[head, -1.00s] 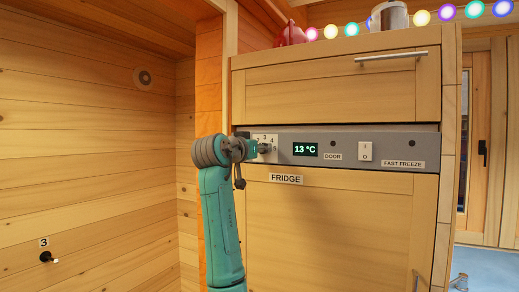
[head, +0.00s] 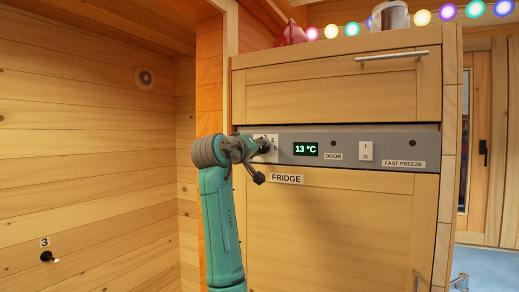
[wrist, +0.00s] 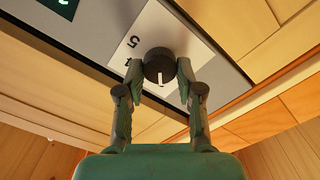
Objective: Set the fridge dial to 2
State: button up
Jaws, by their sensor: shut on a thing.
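The fridge dial (wrist: 158,63) is a round dark knob with a white pointer line, on a white number card (wrist: 186,42). My gripper (wrist: 158,72) is shut on the dial, one fingertip on each side of it. In the wrist view, which is turned, the pointer line points down toward my palm. A tilted 5 shows at the card's upper left, with a partly hidden 4 below it; the other numbers are hidden or unreadable. In the head view my gripper (head: 258,147) covers most of the dial and part of the card (head: 273,142).
The grey panel (head: 345,138) also carries a green display (head: 306,149) reading 13 °C and a white fast-freeze switch (head: 366,151). A drawer (head: 340,85) with a bar handle is above; the fridge door (head: 335,225) is below. A wooden wall (head: 90,140) stands at left.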

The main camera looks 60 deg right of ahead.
jog(key=shift+n, duration=0.5)
jog(key=o, duration=1.2)
jog(key=shift+c, duration=0.2)
jog(key=a, duration=1.2)
jog(key=shift+s, duration=0.4)
jog(key=shift+f, duration=0.15)
